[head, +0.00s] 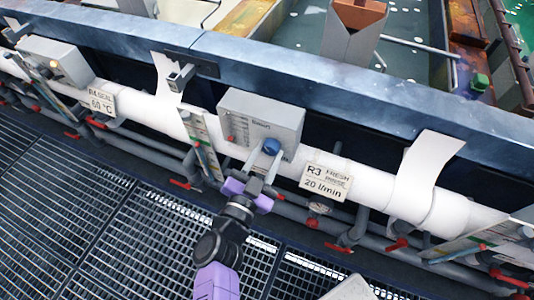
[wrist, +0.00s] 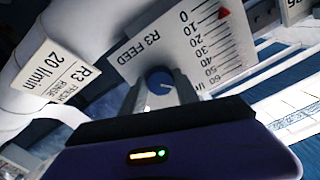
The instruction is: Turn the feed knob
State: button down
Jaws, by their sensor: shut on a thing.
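The feed knob (head: 271,146) is a round blue knob on the front of a grey box (head: 262,112) marked R3 FEED in the wrist view. The knob also shows in the wrist view (wrist: 159,84), with a short pale line on its face. My gripper (head: 267,157) is shut on the knob, one pale finger on each side of it. The box's printed scale (wrist: 207,45) runs from 0 to 60. A red pointer (wrist: 224,13) sits at its low end, near the 0 and 10 marks.
A sign (head: 326,178) reading R3 fresh rinse, 20 l/min, hangs right of the box. A thick white pipe (head: 380,187) runs behind. Another grey box (head: 55,61) stands far left. Red-handled valves (head: 181,184) line the lower pipes. Floor grating (head: 60,190) is open at left.

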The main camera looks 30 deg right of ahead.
jog(key=m, duration=0.5)
jog(key=shift+r+b, duration=0.1)
jog(key=shift+b, duration=0.2)
jog(key=shift+m, duration=0.3)
jog(key=c, duration=0.9)
grip_release()
jog(key=shift+s+a, duration=0.25)
jog(key=shift+a, duration=0.25)
jog(key=b+v, duration=0.1)
jog(key=v, duration=0.5)
jog(key=shift+s+a, duration=0.2)
jog(key=shift+s, duration=0.1)
